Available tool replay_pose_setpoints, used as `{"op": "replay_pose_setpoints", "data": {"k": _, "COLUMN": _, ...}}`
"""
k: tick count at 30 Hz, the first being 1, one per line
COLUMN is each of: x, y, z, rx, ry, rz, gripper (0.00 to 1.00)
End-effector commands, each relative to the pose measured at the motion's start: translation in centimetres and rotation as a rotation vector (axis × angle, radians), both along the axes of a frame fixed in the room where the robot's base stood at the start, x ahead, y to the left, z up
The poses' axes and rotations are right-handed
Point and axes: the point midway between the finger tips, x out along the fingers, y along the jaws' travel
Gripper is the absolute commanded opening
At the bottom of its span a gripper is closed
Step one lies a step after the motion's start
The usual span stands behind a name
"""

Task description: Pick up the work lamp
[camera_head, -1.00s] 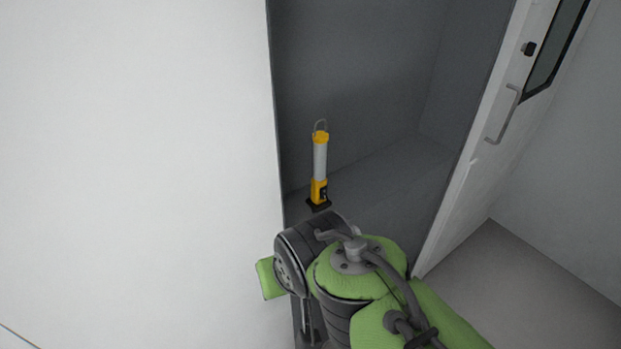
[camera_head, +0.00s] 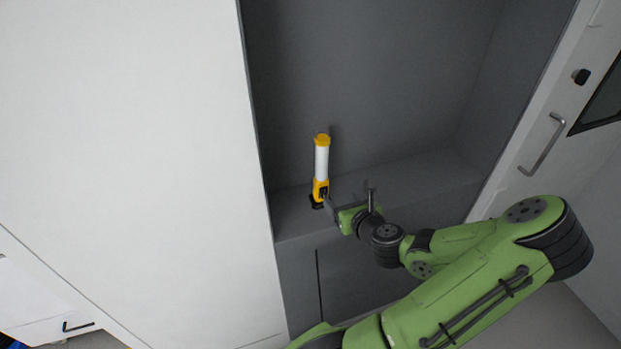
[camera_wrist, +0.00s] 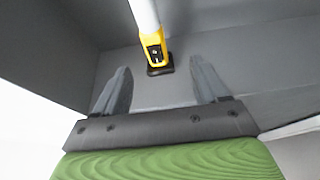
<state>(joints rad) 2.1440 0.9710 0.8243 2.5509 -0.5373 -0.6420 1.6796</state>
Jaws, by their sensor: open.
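The work lamp (camera_head: 322,163) stands upright on the grey shelf inside the open cabinet. It has a yellow top, a white tube and a yellow lower body on a dark base. In the wrist view the lamp's yellow lower part (camera_wrist: 154,48) and dark base show ahead, between the lines of the two fingers; its top is out of frame. My gripper (camera_wrist: 160,88) is open and empty, its fingers apart and short of the lamp. In the head view my gripper (camera_head: 342,210) is low at the lamp's right; its fingers are hard to make out there.
The shelf (camera_head: 420,178) is otherwise bare, with free room right of the lamp. The cabinet's white left panel (camera_head: 130,150) stands close on the lamp's left. The open white door (camera_head: 530,130) with its handle is on the right.

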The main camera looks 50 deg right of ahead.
Motion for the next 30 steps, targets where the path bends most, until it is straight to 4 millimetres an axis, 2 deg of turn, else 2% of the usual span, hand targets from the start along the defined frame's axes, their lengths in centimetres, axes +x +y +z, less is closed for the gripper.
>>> {"op": "replay_pose_setpoints", "data": {"k": 9, "x": 6.0, "y": -3.3, "z": -3.0, "rx": -0.002, "ry": 0.001, "rz": 0.007, "gripper": 0.72}}
{"op": "replay_pose_setpoints", "data": {"k": 17, "x": 9.0, "y": -4.8, "z": -4.6, "rx": -0.001, "ry": 0.003, "rz": 0.007, "gripper": 0.72}}
{"op": "replay_pose_setpoints", "data": {"k": 21, "x": 11.3, "y": -5.5, "z": -6.0, "rx": -0.001, "ry": 0.002, "rz": 0.005, "gripper": 0.72}}
{"op": "replay_pose_setpoints", "data": {"k": 25, "x": 12.5, "y": -6.4, "z": -6.5, "rx": -0.003, "ry": 0.004, "rz": 0.004, "gripper": 0.72}}
{"op": "replay_pose_setpoints", "data": {"k": 30, "x": 12.6, "y": -6.4, "z": -6.5, "rx": -0.003, "ry": 0.005, "rz": 0.005, "gripper": 0.72}}
